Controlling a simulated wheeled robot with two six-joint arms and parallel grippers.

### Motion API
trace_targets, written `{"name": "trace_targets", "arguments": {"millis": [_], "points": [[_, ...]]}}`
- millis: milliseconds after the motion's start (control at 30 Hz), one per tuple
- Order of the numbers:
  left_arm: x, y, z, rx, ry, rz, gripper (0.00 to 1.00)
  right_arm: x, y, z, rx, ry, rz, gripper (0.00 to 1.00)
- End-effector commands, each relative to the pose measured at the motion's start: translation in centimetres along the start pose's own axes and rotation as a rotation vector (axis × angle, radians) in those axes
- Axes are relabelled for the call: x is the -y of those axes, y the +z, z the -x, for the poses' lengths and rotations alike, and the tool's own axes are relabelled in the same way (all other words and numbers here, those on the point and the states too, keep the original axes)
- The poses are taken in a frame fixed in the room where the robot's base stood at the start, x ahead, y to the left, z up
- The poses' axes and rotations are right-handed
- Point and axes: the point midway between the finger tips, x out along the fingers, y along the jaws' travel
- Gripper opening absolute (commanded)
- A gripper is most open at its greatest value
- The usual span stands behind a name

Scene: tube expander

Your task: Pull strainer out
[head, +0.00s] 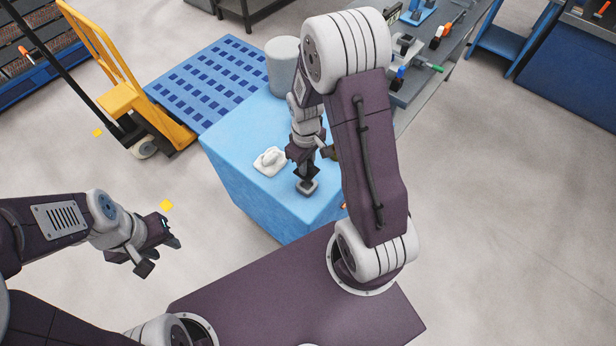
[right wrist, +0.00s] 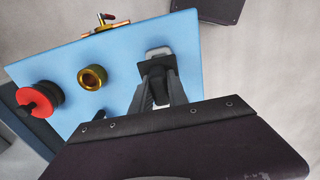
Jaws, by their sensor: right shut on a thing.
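My right gripper (head: 306,180) points down at the near part of the blue box top (head: 232,140). In the right wrist view its fingers (right wrist: 160,88) are closed on a dark grey piece (right wrist: 158,62) with a pale grey rounded end. I cannot tell whether this piece is the strainer or whether it touches the surface. A brass ring (right wrist: 92,77) stands beside it, with a red and black round part (right wrist: 38,104) further left. My left gripper (head: 160,255) is open and empty, away from the box.
A blue slotted pallet (head: 215,80) and a yellow pallet truck (head: 150,105) stand left. A grey bench (head: 425,85) holds tools. Floor at right is clear.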

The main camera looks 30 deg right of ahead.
Motion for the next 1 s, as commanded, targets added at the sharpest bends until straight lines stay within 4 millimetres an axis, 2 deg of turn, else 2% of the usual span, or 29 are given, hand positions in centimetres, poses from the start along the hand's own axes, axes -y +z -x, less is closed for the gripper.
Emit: {"name": "trace_targets", "arguments": {"millis": [33, 700, 1000], "points": [[0.0, -0.1, 0.7, 0.0, 0.0, 0.0, 0.36, 0.0, 0.0, 0.7, 0.0, 0.0, 0.0, 0.0], [-0.1, -0.5, 4.6, 0.0, 0.0, 0.0, 0.36, 0.0, 0.0, 4.7, 0.0, 0.0, 0.0, 0.0], [-0.1, -0.5, 4.5, 0.0, 0.0, 0.0, 0.36, 0.0, 0.0, 4.7, 0.0, 0.0, 0.0, 0.0]]}}
